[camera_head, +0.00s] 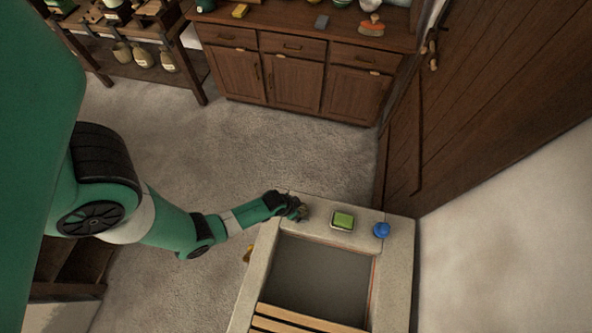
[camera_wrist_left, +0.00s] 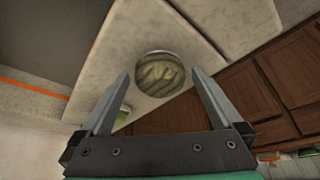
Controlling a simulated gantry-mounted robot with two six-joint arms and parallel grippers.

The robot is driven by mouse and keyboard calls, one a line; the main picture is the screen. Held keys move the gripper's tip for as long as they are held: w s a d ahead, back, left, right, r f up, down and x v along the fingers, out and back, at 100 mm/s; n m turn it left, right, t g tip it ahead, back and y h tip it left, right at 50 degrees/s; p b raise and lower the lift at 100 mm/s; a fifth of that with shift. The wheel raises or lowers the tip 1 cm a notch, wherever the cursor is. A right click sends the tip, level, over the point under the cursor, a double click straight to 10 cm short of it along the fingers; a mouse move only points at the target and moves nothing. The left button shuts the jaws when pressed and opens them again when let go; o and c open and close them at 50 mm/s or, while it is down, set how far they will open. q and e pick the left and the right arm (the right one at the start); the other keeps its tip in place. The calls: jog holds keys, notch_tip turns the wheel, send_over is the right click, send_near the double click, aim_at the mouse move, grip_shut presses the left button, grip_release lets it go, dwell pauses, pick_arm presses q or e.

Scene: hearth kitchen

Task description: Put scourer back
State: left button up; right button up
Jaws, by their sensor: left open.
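A round, grey-green striped ball, which looks like the scourer (camera_wrist_left: 160,74), sits on the pale stone rim of the sink (camera_head: 398,265). In the left wrist view it lies just past and between the fingertips of my left gripper (camera_wrist_left: 160,76). The fingers are apart, and I see no grip on the ball. In the head view my left gripper (camera_head: 294,208) is at the far left corner of the sink rim and partly hides the ball. My right gripper is not in view.
A green sponge on a small dish (camera_head: 343,220) and a blue round object (camera_head: 381,230) stand on the rim to the right. Wooden slats (camera_head: 290,321) cross the near basin. A wooden cabinet (camera_head: 300,75) with items on top stands at the back. A wooden door (camera_head: 470,90) is at right.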

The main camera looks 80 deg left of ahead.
pick_arm(q)
jog(key=p+v, duration=0.6)
jog(key=v, duration=0.6)
